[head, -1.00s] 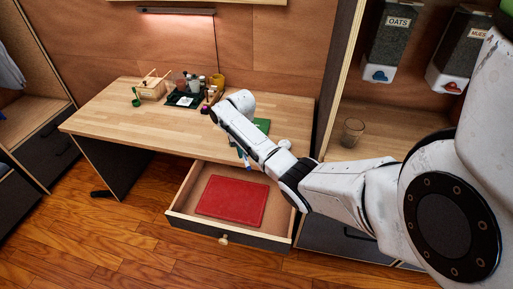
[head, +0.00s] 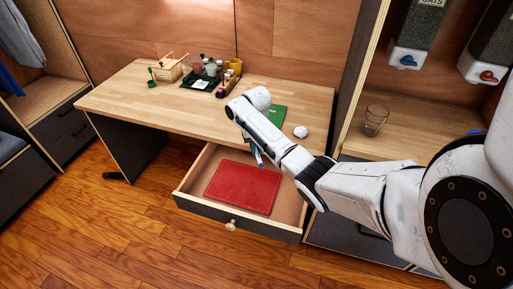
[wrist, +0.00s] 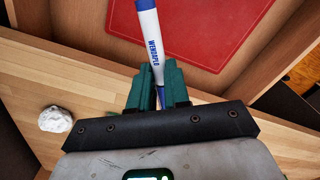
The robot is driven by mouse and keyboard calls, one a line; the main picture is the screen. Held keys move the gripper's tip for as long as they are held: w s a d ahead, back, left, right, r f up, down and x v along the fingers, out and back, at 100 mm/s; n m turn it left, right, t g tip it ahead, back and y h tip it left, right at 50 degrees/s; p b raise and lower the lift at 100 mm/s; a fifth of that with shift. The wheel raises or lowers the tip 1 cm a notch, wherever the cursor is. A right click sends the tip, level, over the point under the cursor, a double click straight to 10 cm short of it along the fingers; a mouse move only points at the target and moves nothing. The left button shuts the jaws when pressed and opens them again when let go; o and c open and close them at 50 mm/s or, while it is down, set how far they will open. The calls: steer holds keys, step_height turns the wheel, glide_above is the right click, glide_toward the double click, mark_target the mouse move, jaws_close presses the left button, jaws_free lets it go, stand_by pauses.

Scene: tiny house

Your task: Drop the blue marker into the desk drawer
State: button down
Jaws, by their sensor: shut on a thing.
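The blue marker (wrist: 152,38), white with blue ends and blue lettering, is held between the green fingers of my gripper (wrist: 158,88) in the wrist view. In the head view the marker (head: 259,158) shows as a small blue and white piece below my wrist, and my arm hides most of the gripper. The desk drawer (head: 196,203) is pulled open below the desk top (head: 140,97). A flat red item (head: 243,187) lies inside it. The marker is over the drawer's rear part, near the desk's front edge; its exact height is unclear.
On the desk are a green book (head: 277,114), a whitish lump (head: 300,132), a dark tray with bottles (head: 203,83) and a wooden box (head: 172,68). A glass (head: 374,120) stands on the right shelf. The drawer floor around the red item is clear.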

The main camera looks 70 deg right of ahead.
steer(key=shift+r, duration=0.1)
steer(key=c, duration=1)
jaws_free()
step_height(320, 180, up, 11)
steer(key=shift+f, duration=0.15)
steer(key=a+f+n+t+y, duration=0.1)
steer(key=a+f+n, duration=0.3)
steer(key=a, duration=1)
steer(key=a+f+n, duration=0.1)
steer(key=a+f, duration=0.5)
steer(key=a, duration=0.7)
steer(key=s+a+n, duration=0.1)
steer(key=s+a, duration=0.1)
steer(key=s, duration=0.3)
steer(key=s+a+n, duration=0.2)
steer(key=s+a, duration=0.1)
steer(key=s, duration=0.3)
steer(key=s+a+n+h, duration=0.1)
steer(key=s+a+n, duration=0.1)
steer(key=s, duration=0.4)
steer(key=shift+s+a, duration=0.25)
steer(key=shift+a, duration=0.45)
